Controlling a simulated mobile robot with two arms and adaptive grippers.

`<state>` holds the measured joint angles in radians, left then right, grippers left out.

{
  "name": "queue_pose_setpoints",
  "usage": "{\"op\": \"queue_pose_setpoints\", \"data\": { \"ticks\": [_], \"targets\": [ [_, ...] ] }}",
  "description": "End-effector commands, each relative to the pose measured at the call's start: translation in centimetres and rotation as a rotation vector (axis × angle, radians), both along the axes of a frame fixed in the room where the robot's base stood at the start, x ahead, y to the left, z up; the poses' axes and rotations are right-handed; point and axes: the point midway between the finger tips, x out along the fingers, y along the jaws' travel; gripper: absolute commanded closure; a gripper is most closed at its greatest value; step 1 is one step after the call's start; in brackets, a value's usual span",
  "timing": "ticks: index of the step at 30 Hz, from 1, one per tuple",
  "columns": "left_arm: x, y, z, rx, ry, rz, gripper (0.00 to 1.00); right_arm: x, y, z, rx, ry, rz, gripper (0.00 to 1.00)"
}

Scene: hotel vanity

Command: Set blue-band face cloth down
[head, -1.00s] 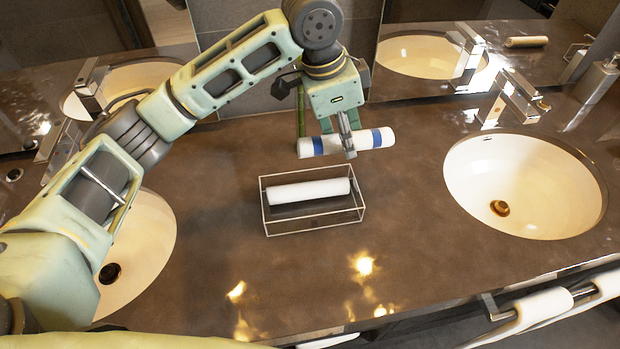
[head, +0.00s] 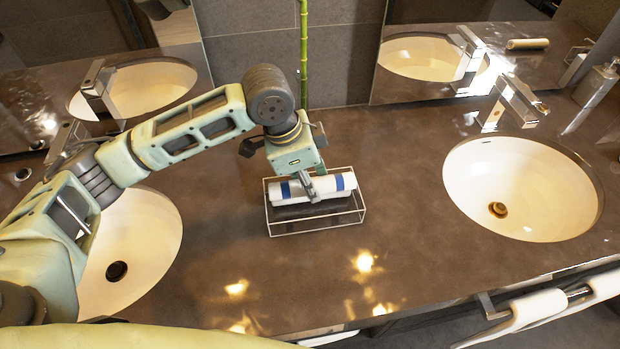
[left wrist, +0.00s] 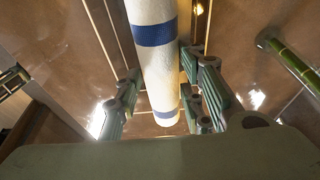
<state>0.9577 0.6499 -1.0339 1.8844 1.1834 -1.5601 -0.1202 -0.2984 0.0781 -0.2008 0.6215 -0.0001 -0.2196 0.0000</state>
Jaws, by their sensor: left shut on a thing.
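The blue-band face cloth (head: 338,183) is a white roll with two blue bands. It lies level across the open top of a clear, thin-edged box (head: 316,229) on the counter. My left gripper (head: 310,190) is shut around the cloth's middle from above. In the left wrist view the cloth (left wrist: 158,72) runs between the two fingers of my left gripper (left wrist: 165,100). The plain white roll inside the box is mostly or wholly hidden by the held cloth and gripper. I cannot tell whether the cloth touches it. My right gripper is not in view.
A round sink (head: 520,190) is set into the counter at the right and another sink (head: 135,250) at the left. A green bamboo stalk (head: 303,60) stands behind the box. The brown counter (head: 410,240) is bare around the box. A soap dispenser (head: 595,85) stands far right.

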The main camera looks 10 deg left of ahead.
Motion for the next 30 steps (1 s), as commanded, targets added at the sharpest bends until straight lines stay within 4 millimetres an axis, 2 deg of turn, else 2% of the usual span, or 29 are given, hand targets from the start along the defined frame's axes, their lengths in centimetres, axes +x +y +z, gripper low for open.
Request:
{"op": "queue_pose_setpoints", "data": {
  "ticks": [17,18,24,30],
  "targets": [
    [0.0,0.0,-1.2,0.001,0.0,0.0,0.86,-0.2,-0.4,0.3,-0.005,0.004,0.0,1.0],
    [0.0,0.0,-1.2,0.001,0.0,0.0,0.61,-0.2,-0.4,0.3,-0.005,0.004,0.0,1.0],
    [0.0,0.0,-1.2,0.001,0.0,0.0,0.45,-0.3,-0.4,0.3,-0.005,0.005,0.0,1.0],
    [0.0,0.0,-1.2,0.001,0.0,0.0,0.45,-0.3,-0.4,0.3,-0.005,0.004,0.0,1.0]
  ]
}}
